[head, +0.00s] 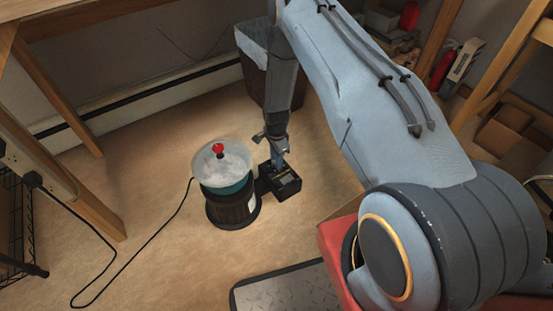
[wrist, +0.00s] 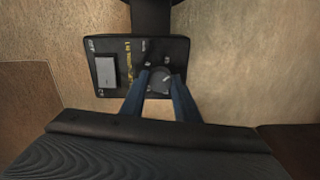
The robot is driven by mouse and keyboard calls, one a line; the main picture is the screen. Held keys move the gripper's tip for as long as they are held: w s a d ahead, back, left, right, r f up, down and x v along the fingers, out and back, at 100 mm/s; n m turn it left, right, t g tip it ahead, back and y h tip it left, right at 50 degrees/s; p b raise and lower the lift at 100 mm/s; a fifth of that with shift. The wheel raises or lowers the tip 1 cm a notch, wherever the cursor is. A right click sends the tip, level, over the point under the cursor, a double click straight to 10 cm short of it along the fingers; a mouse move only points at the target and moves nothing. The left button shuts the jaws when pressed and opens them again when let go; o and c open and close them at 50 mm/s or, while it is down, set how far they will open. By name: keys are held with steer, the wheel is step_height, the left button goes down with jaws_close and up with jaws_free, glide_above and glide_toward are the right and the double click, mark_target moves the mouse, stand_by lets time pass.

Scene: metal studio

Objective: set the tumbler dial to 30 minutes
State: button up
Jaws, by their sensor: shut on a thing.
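The tumbler is a dark ribbed base (head: 233,211) with a teal drum and a whitish lid with a red knob (head: 218,148), standing on the floor. Its black control box (head: 287,183) is attached at the right side. In the wrist view the box face (wrist: 119,84) shows a light grey rectangular switch (wrist: 106,71), yellow lettering and a round dark dial (wrist: 160,80) with small markings. My gripper (wrist: 160,88) points down over the box, its two blue fingers on either side of the dial and shut on it. The dial's setting is too small to read.
A black cord (head: 150,238) runs over the floor left of the tumbler. A dark bin (head: 262,70) with a white liner stands behind by the wall. Wooden table legs (head: 75,190) stand at left, a metal-patterned mat (head: 290,290) lies in front. The floor around the tumbler is mostly clear.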

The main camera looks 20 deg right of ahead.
steer(key=m+p, duration=0.1)
steer(key=m, duration=0.5)
steer(key=shift+m, duration=0.4)
stand_by(0.4)
steer(key=o, duration=1)
steer(key=shift+o, duration=0.2)
step_height(320, 180, up, 8)
steer(key=shift+f+p, duration=0.1)
steer(key=shift+p, duration=1.1)
